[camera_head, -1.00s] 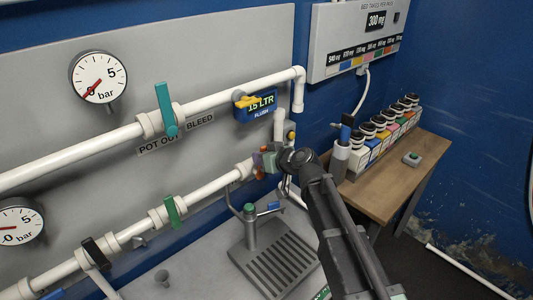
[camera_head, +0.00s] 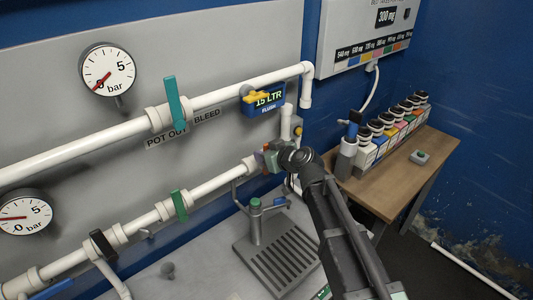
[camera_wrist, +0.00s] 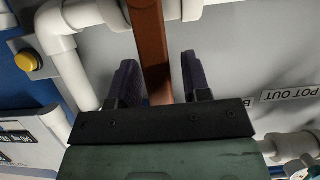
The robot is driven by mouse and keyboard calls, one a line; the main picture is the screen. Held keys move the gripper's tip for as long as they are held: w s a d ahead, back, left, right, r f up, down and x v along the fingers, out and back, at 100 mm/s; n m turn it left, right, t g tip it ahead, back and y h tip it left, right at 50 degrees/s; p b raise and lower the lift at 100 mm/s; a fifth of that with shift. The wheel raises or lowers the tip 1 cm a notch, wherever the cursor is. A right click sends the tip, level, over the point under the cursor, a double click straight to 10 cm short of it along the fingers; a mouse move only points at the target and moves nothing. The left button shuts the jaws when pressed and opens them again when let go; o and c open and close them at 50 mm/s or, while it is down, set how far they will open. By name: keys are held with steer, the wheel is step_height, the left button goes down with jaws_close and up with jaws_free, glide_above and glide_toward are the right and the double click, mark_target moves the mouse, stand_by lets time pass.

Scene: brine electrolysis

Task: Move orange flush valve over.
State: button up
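The orange flush valve handle (camera_wrist: 153,50) is a flat orange bar running down the wrist view between my gripper's two dark purple-grey fingers. My gripper (camera_wrist: 158,75) is open around the bar, with a visible gap on the right side. The left finger is very close to the bar; I cannot tell if it touches. In the head view my gripper (camera_head: 264,158) is at the right end of the lower white pipe, and it mostly hides the handle there.
A yellow button (camera_wrist: 29,61) and white pipe elbow are beside the gripper. Teal (camera_head: 171,103) and green (camera_head: 179,206) valve handles are to the left. A grey tap (camera_head: 254,223) stands over a drain grate below. A wooden table (camera_head: 397,178) with several bottles is to the right.

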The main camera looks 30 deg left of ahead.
steer(key=shift+o, duration=0.4)
steer(key=shift+d+r, duration=0.1)
steer(key=p+v, duration=0.4)
steer(key=v, duration=0.6)
steer(key=shift+d, duration=0.3)
steer(key=shift+s, duration=0.1)
